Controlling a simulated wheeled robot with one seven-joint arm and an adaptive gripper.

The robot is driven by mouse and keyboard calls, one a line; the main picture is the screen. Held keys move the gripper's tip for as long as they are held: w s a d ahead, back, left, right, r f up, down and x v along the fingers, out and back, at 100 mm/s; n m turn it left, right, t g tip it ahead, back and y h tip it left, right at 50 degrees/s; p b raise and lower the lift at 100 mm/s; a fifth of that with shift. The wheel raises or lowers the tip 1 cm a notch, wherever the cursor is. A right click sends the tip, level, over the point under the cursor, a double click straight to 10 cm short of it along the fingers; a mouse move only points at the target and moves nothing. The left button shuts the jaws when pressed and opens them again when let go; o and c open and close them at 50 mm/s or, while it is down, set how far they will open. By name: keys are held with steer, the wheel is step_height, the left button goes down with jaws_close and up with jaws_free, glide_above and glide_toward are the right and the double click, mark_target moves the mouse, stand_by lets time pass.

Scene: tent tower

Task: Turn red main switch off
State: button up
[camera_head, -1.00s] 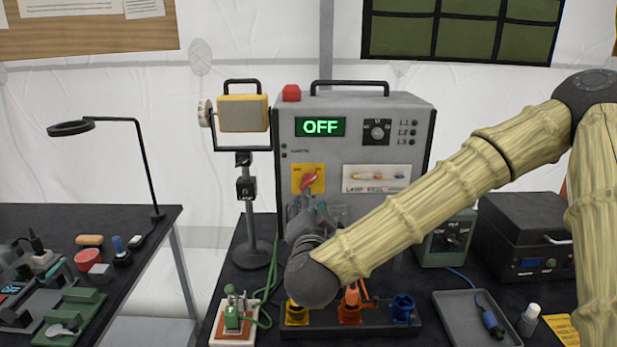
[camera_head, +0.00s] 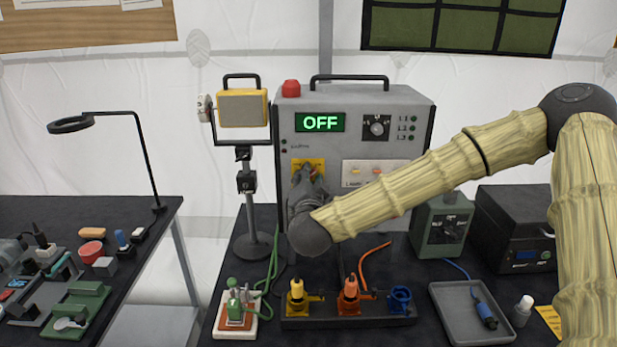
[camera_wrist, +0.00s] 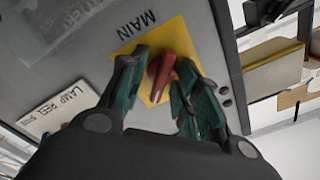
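The red main switch (camera_wrist: 161,75) is a rotary handle on a yellow plate (camera_wrist: 176,38) marked MAIN in the wrist view. In the head view the yellow plate (camera_head: 299,164) shows on the front of the grey cabinet (camera_head: 352,106), and my gripper covers most of the switch. My gripper (camera_wrist: 160,88) is open, with one green-padded finger on each side of the red handle. I cannot tell whether the fingers touch it. The cabinet's green display (camera_head: 320,123) reads OFF.
A yellow lamp (camera_head: 243,110) on a stand is left of the cabinet. Yellow, orange and blue connectors (camera_head: 400,299) stand in a rack below my arm. A grey tray (camera_head: 470,315) and a green box (camera_head: 441,226) are at right. A second table is at left.

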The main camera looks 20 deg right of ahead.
steer(key=c, duration=0.7)
steer(key=shift+o, duration=0.2)
steer(key=shift+r+n, duration=0.1)
steer(key=shift+n, duration=0.2)
steer(key=shift+a+n+p, duration=0.1)
steer(key=shift+n+p, duration=0.3)
steer(key=shift+n, duration=0.6)
steer(key=n, duration=0.4)
steer(key=shift+p, duration=0.4)
steer(key=n, duration=0.5)
steer(key=shift+n, duration=3.3)
